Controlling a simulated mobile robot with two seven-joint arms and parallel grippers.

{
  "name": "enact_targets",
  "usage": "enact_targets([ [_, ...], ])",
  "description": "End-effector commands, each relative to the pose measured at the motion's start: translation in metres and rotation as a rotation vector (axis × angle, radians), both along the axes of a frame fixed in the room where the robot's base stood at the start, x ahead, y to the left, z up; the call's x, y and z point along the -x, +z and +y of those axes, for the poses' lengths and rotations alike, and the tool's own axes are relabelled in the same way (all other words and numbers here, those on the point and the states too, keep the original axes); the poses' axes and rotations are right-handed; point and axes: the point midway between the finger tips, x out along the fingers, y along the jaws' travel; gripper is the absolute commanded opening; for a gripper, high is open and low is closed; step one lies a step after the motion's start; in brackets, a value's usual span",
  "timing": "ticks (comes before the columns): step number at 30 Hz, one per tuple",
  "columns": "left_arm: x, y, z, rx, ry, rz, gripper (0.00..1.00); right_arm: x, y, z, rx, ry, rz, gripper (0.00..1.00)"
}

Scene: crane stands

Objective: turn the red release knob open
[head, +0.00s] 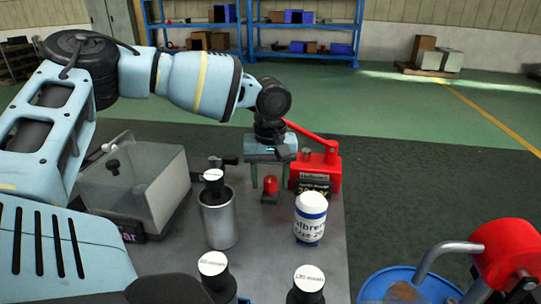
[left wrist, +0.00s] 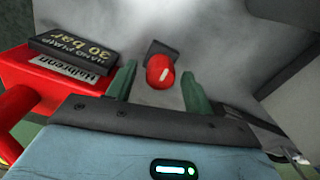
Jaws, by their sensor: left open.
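The red release knob (head: 270,185) stands on a small dark base on the grey table, left of the red hand pump (head: 322,176). In the left wrist view the knob (left wrist: 160,72) shows between the two green fingers, with a pale mark on its face. My left gripper (head: 270,176) points down over it, fingers spread to either side. The fingers are open (left wrist: 158,84) with gaps to the knob on both sides; I cannot tell their exact height over it. The pump also shows in the left wrist view (left wrist: 60,95), with a dark "30 bar" plate. My right gripper is not in view.
A clear box (head: 150,180) stands left. A blue drum (head: 400,287) is at right.

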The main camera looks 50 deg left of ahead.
Motion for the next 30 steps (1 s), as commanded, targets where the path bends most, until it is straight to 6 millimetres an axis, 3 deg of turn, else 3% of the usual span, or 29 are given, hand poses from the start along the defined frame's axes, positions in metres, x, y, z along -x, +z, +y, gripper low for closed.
enact_targets([
  [5, 0.0000, 0.0002, 0.0000, 0.000, 0.000, 0.000, 0.52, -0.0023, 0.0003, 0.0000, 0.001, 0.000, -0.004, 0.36],
  [15, -0.0001, 0.0005, 0.0001, 0.000, 0.001, 0.000, 0.07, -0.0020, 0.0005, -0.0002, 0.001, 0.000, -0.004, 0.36],
  [30, -0.0004, 0.0018, -0.0003, 0.000, -0.139, 0.000, 0.07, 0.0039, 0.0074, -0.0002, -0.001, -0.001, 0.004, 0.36],
])
